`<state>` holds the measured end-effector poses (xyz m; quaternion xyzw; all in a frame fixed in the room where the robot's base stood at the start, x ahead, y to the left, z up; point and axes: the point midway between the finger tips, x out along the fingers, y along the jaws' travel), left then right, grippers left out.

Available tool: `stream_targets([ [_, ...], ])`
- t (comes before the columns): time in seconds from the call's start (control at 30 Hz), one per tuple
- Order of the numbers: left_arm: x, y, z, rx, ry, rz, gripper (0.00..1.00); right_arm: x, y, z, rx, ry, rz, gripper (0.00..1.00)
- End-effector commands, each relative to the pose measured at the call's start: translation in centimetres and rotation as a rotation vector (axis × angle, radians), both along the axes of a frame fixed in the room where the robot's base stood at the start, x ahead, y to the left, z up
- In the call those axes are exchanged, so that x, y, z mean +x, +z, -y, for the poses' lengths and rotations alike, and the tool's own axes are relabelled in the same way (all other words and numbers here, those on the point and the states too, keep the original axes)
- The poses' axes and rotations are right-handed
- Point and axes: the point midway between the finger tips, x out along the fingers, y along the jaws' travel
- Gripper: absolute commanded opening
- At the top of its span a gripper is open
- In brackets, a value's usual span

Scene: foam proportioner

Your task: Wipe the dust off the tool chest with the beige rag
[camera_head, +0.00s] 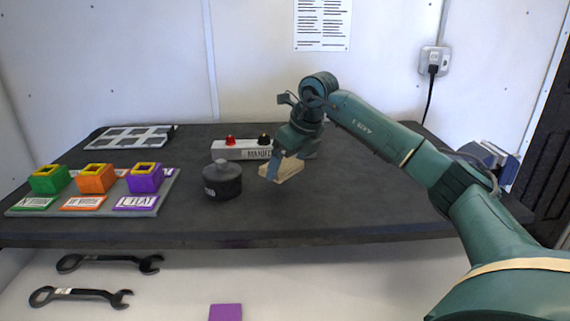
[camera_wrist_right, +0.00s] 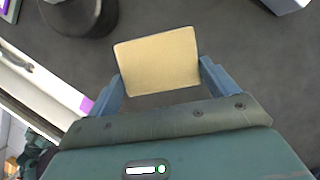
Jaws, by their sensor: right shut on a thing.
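My right gripper (camera_head: 284,160) is shut on the beige rag (camera_head: 281,173), a flat pale block-like piece, and holds it over the dark workbench (camera_head: 340,205). In the right wrist view the rag (camera_wrist_right: 158,62) sits between the two blue-grey fingers. I cannot tell for sure whether it touches the bench top. I cannot make out a tool chest or dust on one; a blue-grey object (camera_head: 490,157) at the bench's right end is partly hidden behind my right arm. My left gripper is out of view.
A round black container (camera_head: 222,184) stands just left of the rag. Behind is a light box (camera_head: 238,150) with red and black knobs. Green, orange and purple boxes (camera_head: 97,181) stand on a board at left. A grey divided tray (camera_head: 130,137) lies behind. The bench's right middle is clear.

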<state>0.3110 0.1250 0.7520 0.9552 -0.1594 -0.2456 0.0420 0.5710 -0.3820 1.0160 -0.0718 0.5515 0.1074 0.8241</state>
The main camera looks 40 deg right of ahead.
Motion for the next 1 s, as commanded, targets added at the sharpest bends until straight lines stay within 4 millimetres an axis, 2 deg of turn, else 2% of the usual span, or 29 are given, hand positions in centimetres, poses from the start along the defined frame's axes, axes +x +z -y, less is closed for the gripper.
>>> stream_targets([
  [0.03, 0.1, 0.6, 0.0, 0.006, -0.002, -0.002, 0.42, -0.1, 1.0, 0.2, 0.000, -0.001, 0.001, 0.64],
  [0.3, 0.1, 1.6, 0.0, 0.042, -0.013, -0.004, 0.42, -0.4, 3.0, 0.7, 0.001, 0.001, 0.001, 0.64],
  [1.0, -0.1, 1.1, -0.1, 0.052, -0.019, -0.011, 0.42, -0.4, 3.0, 0.8, 0.000, 0.002, 0.001, 0.64],
])
